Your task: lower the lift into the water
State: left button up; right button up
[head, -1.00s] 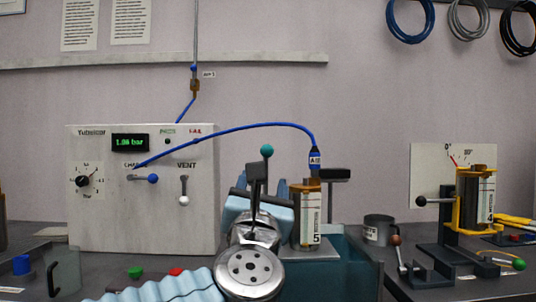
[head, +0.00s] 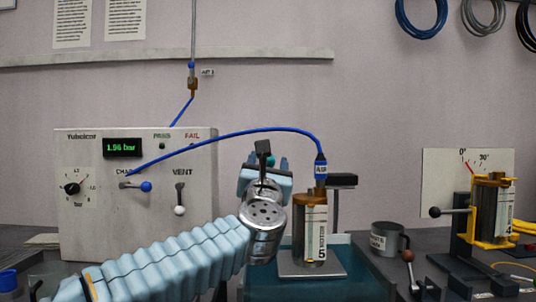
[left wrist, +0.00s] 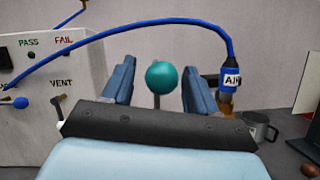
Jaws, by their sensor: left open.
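The pump tube marked 5 (head: 310,232) stands upright on the grey lift plate (head: 298,270), over the teal water tank (head: 350,270). A blue air hose with an AIR connector (head: 320,168) is fitted to its top. My left gripper (head: 268,160) is open just left of the tube. In the left wrist view, a teal ball knob (left wrist: 162,77) on a thin rod shows between the two blue fingers of my left gripper (left wrist: 158,72), with gaps on both sides. In the head view the knob is mostly hidden by the gripper. My right gripper is not in view.
The tester box (head: 135,190) reads 1.96 bar, with charge and vent levers. A metal mug (head: 388,238) stands right of the tank. A tilt stand with tube 4 (head: 490,212) is at the far right. Hose coils (head: 420,15) hang on the wall.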

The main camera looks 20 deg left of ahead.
pick_arm(q)
jog(key=shift+w+a+r, duration=0.15)
jog(key=shift+w+r, duration=0.1)
jog(key=shift+w, duration=0.4)
grip_shut()
